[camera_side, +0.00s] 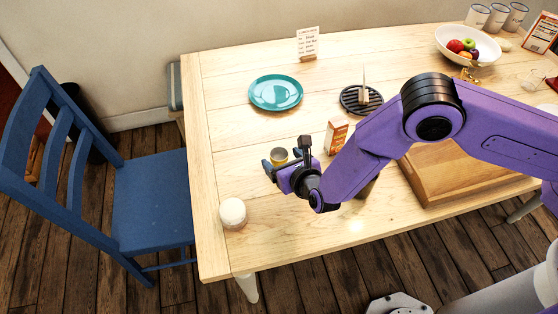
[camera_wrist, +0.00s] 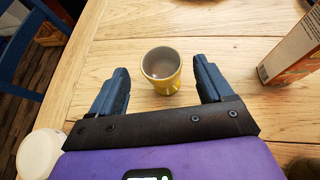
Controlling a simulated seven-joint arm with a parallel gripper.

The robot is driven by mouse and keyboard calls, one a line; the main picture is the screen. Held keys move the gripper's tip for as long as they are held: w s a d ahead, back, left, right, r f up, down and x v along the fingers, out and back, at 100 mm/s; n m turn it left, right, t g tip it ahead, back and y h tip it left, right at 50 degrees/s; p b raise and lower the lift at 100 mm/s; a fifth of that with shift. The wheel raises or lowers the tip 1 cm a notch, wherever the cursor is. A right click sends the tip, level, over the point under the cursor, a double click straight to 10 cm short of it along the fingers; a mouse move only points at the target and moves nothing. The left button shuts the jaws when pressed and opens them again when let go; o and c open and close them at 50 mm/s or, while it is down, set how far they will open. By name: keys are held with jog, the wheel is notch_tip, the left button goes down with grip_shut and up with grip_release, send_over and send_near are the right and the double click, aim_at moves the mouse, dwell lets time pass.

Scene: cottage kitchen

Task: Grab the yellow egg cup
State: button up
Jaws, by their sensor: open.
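The yellow egg cup (camera_wrist: 161,72) stands upright on the wooden table. It is yellow outside with a greyish inside, and looks empty. My gripper (camera_wrist: 162,80) is open, with one finger on each side of the cup and a visible gap on both sides. In the side view the egg cup (camera_side: 279,156) shows just beyond my gripper (camera_side: 285,163), partly hidden by it. I cannot tell the exact height of the fingers above the table.
A small box (camera_side: 337,136) stands to the right of the egg cup. A white round jar (camera_side: 232,213) stands near the table's left front edge. A teal plate (camera_side: 276,92) and a black trivet (camera_side: 352,105) lie farther back. A wooden board (camera_side: 440,187) is at right.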

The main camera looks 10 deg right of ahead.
aim_at(275, 153)
jog(key=shift+x, duration=2.65)
jog(key=c, duration=1.1)
